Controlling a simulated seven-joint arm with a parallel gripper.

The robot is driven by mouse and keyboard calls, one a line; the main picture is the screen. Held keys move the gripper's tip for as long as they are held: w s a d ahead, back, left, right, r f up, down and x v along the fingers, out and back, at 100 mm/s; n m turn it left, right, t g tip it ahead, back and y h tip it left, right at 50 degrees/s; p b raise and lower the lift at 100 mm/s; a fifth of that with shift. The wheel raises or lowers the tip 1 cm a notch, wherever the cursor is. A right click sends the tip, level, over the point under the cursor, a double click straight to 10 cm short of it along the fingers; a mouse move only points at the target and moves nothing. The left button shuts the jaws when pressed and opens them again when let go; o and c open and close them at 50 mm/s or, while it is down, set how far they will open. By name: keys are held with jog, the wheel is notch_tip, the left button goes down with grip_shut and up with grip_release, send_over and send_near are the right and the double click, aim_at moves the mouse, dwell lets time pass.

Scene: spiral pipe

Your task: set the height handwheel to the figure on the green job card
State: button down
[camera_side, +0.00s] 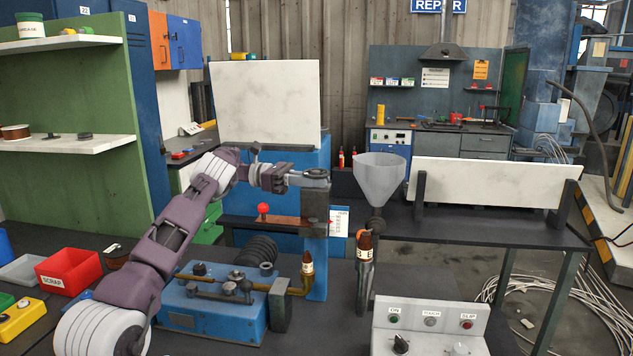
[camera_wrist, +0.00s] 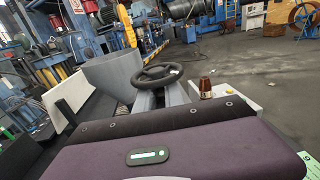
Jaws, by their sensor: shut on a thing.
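The dark handwheel (camera_side: 316,174) lies flat on top of the grey block on the blue post. In the wrist view the round spoked handwheel (camera_wrist: 158,75) shows beyond the purple body of my gripper, with a small light mark on its rim. My gripper (camera_side: 300,179) reaches in level from the left at the handwheel and is shut on it. I cannot make out a green job card for certain; a green-edged card (camera_wrist: 311,162) is cut off at the right of the wrist view. Any height figure is too small to read.
A grey funnel (camera_side: 380,178) stands close right of the handwheel. A red-knobbed lever (camera_side: 263,209) and a printed card (camera_side: 338,222) are below. The blue machine (camera_side: 215,312) stands lower left, a button panel (camera_side: 430,325) lower right. White boards stand behind.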

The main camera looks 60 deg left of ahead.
jog(key=shift+c, duration=1.9)
grip_release()
jog(key=shift+r, duration=0.15)
jog(key=v, duration=0.7)
